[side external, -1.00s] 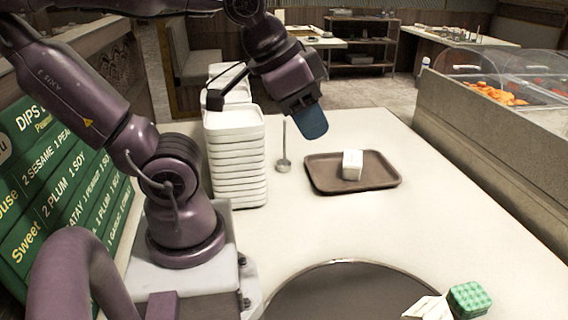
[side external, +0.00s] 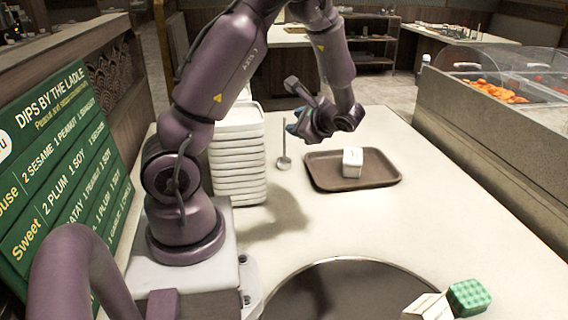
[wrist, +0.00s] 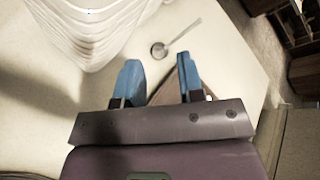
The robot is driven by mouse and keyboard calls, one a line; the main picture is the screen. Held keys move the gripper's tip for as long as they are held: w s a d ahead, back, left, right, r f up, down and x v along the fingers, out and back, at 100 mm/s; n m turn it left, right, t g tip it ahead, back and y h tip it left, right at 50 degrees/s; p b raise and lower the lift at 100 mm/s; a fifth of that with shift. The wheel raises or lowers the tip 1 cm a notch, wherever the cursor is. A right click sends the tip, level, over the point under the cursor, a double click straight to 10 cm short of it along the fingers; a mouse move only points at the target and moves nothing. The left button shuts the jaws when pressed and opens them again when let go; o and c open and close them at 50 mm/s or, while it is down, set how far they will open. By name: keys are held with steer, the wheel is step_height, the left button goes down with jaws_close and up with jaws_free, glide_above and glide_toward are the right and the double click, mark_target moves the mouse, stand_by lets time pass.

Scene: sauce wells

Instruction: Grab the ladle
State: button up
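The ladle (side external: 284,161) is a small metal cup with a thin straight handle, on the pale counter between the stacked white dishes and the brown tray. It also shows in the wrist view (wrist: 158,50), with the handle running to the upper right. My gripper (side external: 293,127) is above the counter near the ladle's handle. In the wrist view my gripper (wrist: 160,62) has two blue fingers spread apart, with nothing held between them. The ladle's cup lies just beyond the fingertips in that picture. The height gap is hard to tell.
A tall stack of white dishes (side external: 238,160) stands close left of the ladle. The brown tray (side external: 326,178), holding a white box (side external: 352,162), is close right. A dark round plate (side external: 350,290) and a green block (side external: 468,297) are in front. The middle counter is clear.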

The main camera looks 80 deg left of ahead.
steer(key=a+f+m+t+y, duration=0.2)
steer(key=a+f+m, duration=0.1)
steer(key=f+m, duration=0.1)
steer(key=a+f+m+t+y, duration=0.2)
steer(key=a+f+m, duration=0.2)
steer(key=f+m, duration=0.1)
steer(key=a+f+m+t+y, duration=0.1)
steer(key=a+f+m+y, duration=0.1)
steer(key=f, duration=0.4)
steer(key=shift+w+a+f+m+t, duration=0.1)
steer(key=shift+a+m+t, duration=0.1)
steer(key=shift+a+m, duration=0.35)
steer(key=shift+w+a+m+t, duration=0.1)
steer(key=shift+a+m+t, duration=0.1)
steer(key=shift+m, duration=0.55)
steer(key=a, duration=1.2)
steer(key=shift+w+a, duration=0.2)
steer(key=shift+a, duration=0.2)
steer(key=shift+c, duration=0.2)
jaws_close()
